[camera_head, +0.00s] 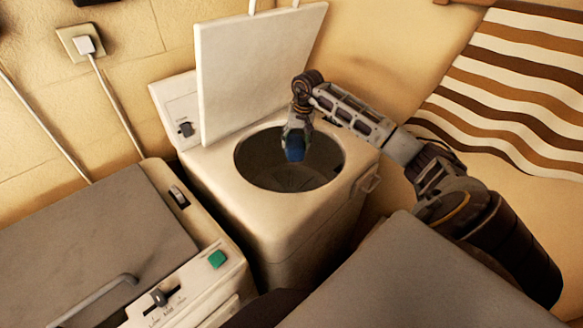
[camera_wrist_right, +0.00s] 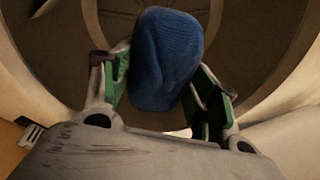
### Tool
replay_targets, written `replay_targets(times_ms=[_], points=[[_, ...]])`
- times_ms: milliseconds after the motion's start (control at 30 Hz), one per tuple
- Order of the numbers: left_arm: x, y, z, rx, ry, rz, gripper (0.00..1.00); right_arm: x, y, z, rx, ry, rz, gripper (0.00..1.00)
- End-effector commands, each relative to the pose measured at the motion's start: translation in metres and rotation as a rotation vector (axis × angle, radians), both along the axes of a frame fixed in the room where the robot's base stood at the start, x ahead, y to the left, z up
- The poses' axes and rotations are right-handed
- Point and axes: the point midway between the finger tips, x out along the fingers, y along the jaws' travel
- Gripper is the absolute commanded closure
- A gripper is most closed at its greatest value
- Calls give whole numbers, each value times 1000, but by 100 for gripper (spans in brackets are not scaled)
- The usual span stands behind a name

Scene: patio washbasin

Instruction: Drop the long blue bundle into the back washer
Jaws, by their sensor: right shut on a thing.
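The back washer (camera_head: 222,188) is a cream top-loader with its square lid (camera_head: 255,75) raised and its round drum open. My right gripper (camera_head: 296,142) hangs over the drum opening, pointing down, shut on the blue bundle (camera_head: 294,149). In the right wrist view the bundle (camera_wrist_right: 163,58) sits between the green-padded fingers (camera_wrist_right: 160,85), with the drum's round wall (camera_wrist_right: 60,62) around and below it. The fingers hide part of the bundle. My left gripper is not in view.
A second machine with a grey lid (camera_head: 90,235), a green button (camera_head: 217,259) and a dial stands at the front left. A striped cloth (camera_head: 515,90) hangs at the right. A wall socket (camera_head: 84,44) with cables is behind.

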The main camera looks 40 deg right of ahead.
Motion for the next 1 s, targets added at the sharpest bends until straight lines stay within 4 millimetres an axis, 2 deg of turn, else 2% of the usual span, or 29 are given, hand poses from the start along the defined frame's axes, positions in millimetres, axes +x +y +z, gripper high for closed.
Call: replay_targets(times_ms=[100,300,767,800,1000], points=[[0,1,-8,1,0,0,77,0,1,-13,1,-1,0,78],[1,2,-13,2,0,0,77,0,0,-24,0,-3,-1,78],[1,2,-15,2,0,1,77,0,0,-29,0,-2,-1,78],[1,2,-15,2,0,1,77,0,0,-29,0,-2,-1,39],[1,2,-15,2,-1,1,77,0,0,-29,0,-1,-1,15]])
